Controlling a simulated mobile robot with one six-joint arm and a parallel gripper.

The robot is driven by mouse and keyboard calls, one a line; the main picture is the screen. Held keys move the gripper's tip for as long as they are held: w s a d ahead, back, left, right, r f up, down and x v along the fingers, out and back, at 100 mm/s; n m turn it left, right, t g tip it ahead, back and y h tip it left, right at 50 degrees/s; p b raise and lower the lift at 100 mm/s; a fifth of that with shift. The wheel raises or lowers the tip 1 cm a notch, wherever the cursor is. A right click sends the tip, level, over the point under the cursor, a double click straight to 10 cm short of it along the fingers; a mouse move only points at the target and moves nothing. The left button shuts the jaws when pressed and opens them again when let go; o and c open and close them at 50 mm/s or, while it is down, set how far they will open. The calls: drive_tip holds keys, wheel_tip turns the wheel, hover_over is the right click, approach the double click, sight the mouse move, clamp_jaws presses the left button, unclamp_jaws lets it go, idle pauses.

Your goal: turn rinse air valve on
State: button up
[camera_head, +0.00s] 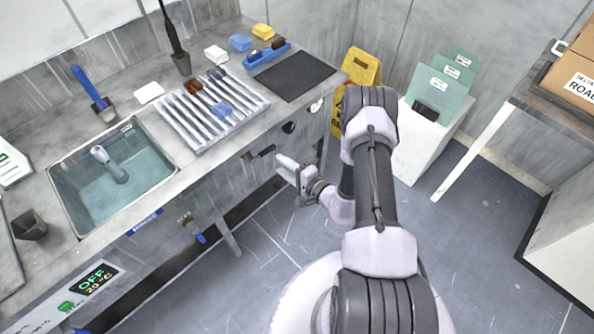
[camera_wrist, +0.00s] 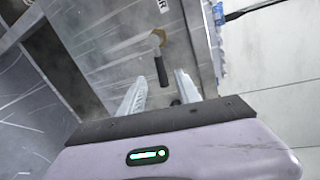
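A valve with a brass hex fitting and a black lever handle (camera_wrist: 161,68) sits on the grey front panel in the wrist view. Its lever points from the fitting down towards my gripper (camera_wrist: 160,86). My gripper's two pale fingers are spread, one on each side of the lever's line, with a gap to the lever. In the head view my gripper (camera_head: 279,160) is at the counter's front, just right of a dark lever (camera_head: 264,152). A second valve with a blue handle (camera_head: 198,236) is lower left under the sink. I cannot read a label naming either valve.
The counter's front panel (camera_head: 225,180) runs close beside my gripper. A sink (camera_head: 155,175), a white ribbed rack (camera_head: 247,108) and a dark mat (camera_head: 318,70) are on the counter above. A yellow sign (camera_head: 362,64) stands behind my arm. The floor below right is clear.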

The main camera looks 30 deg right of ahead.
drive_tip(key=p+v, duration=0.1)
drive_tip(key=v, duration=0.6)
drive_tip(key=shift+s, duration=0.2)
drive_tip(key=shift+d, duration=0.1)
drive_tip(key=w+a+r+n+g+y, duration=0.1)
drive_tip(key=a+r+n+g+y, duration=0.3)
drive_tip(key=r, duration=0.4)
drive_tip(key=w+a+r+n+g+y, duration=0.1)
drive_tip(key=a+r+n+y, duration=0.1)
drive_tip(key=a+r+y, duration=0.5)
drive_tip(key=s+a+r+n+g+h+b, duration=0.1)
drive_tip(key=s+a+r+n+g+h, duration=0.3)
drive_tip(key=s+a+r+g, duration=0.55)
drive_tip(key=s+d+r+n+t+h+b, duration=0.1)
drive_tip(key=s+d+r+t+h, duration=0.4)
drive_tip(key=s+r+h, duration=0.5)
drive_tip(key=shift+s+d+r, duration=0.65)
drive_tip(key=shift+r, duration=0.1)
